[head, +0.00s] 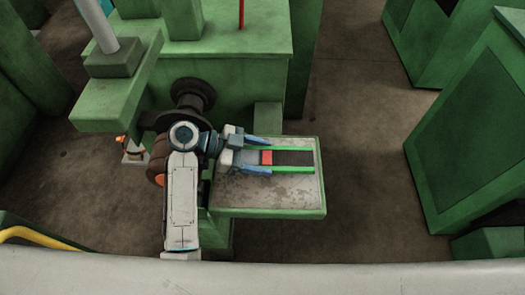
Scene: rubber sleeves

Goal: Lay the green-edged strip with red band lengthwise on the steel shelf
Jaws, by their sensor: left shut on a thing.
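The strip (293,158) is dark with bright green long edges and a red band (266,157) near its left end. In the head view it lies lengthwise, left to right, over the steel shelf (265,195). I cannot tell whether it touches the shelf or is held just above it. My left gripper (258,156) is shut on the strip's left end, with blue fingers along its two long edges. The steel shelf is a worn grey plate with a green rim. My right gripper is not in view.
A green machine (225,70) with a dark round flange (192,95) stands behind the shelf. Green cabinets (470,130) stand at the right. A pale bar (300,278) crosses the front. The brown floor right of the shelf is clear.

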